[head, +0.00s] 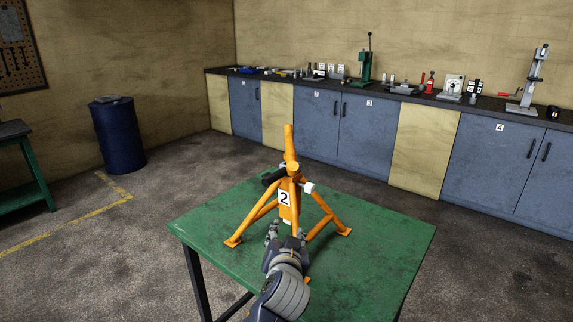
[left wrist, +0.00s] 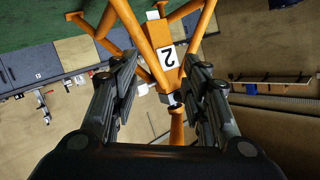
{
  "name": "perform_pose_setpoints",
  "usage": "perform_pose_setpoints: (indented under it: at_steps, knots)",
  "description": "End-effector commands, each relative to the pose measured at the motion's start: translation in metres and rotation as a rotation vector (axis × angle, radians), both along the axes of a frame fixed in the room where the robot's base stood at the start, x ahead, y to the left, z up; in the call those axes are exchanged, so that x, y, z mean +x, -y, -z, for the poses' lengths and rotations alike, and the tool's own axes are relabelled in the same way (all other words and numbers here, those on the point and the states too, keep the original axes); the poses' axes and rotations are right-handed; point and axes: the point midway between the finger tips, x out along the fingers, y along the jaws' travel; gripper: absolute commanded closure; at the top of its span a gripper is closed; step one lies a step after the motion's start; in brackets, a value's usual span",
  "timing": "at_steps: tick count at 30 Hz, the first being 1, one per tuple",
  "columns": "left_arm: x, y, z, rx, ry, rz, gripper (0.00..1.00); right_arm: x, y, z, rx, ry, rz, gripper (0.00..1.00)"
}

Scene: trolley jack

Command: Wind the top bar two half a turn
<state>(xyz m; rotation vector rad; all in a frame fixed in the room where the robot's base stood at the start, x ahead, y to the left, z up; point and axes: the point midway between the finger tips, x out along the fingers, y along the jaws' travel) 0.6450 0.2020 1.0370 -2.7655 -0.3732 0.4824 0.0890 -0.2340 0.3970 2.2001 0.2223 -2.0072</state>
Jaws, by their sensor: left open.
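The orange stand (head: 290,207) with a white number 2 plate (head: 285,198) stands upright on three splayed legs on the green table (head: 365,255). A thick orange bar (head: 289,143) rises at its top, with a black grip (head: 272,177) to the left and a white knob (head: 309,188) to the right. My left gripper (head: 286,232) is open and empty in front of the stand's lower part. In the left wrist view the stand appears upside down, and its orange bar (left wrist: 176,127) shows between the spread fingers; contact cannot be told. My right gripper is out of view.
Blue cabinets (head: 368,130) with a dark worktop carrying several tools line the back wall. A blue drum (head: 118,135) stands at the left, near a green bench (head: 20,170). The tabletop around the stand is clear, and open floor surrounds the table.

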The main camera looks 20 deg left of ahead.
Motion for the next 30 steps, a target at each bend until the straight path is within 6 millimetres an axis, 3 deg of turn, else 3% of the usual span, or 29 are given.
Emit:
perform_pose_setpoints:
  at_steps: [1,3,6,9,14,30]
  knots:
    - [0.014,0.003,-0.035,0.019,0.072,-0.007,0.58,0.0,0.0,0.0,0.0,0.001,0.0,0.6]
    - [0.026,0.007,-0.073,0.044,0.154,-0.015,0.58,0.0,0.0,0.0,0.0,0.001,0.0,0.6]
    - [0.036,0.011,-0.109,0.066,0.231,-0.024,0.58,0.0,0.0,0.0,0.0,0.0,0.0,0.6]
    - [0.039,0.012,-0.127,0.077,0.268,-0.029,0.58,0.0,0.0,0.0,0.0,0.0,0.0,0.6]
    - [0.049,0.009,-0.133,0.084,0.279,-0.031,0.58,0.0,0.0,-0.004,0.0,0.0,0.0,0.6]
    - [0.127,-0.019,-0.132,0.083,0.276,-0.031,0.58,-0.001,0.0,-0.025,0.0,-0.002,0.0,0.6]
